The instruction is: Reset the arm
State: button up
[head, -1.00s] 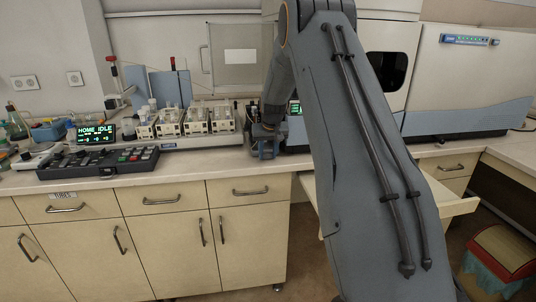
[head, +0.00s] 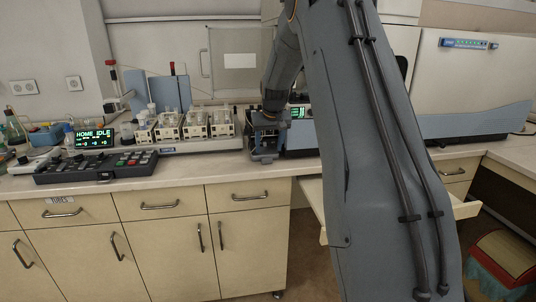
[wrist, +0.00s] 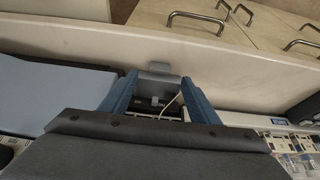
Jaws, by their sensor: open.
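My gripper (head: 265,150) is at the bench's front part, just right of the row of small white sample units, pointing down. In the wrist view my gripper (wrist: 158,105) shows two blue fingers spread apart. Between and beyond them is a grey metal bracket-like part (wrist: 158,82) with a thin pale cable near it. I cannot tell whether the fingers touch that part. My large grey arm covers the middle right of the head view and hides part of the instruments behind it.
A control panel (head: 97,166) and a display reading HOME IDLE (head: 95,137) stand on the left of the bench (head: 180,168). Sample units (head: 196,123) stand left of my gripper. A large white spectrometer (head: 472,80) fills the right. An open drawer (head: 466,209) juts out below the bench.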

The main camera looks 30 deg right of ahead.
jog(key=shift+s+a+r, duration=0.1)
jog(key=shift+s+r, duration=0.15)
jog(key=shift+r, duration=0.15)
jog(key=s+a+f+n+g, duration=0.1)
jog(key=s+a+f, duration=0.1)
jog(key=s+a, duration=0.5)
jog(key=s+a+f+n+g, duration=0.1)
jog(key=s+a, duration=0.6)
jog(key=s, duration=1.2)
jog(key=s+a+f+n+g+y, duration=0.1)
jog(key=s+a+f, duration=0.3)
jog(key=s+a, duration=0.4)
jog(key=s, duration=0.5)
jog(key=shift+s+g, duration=0.3)
jog(key=shift+g, duration=0.1)
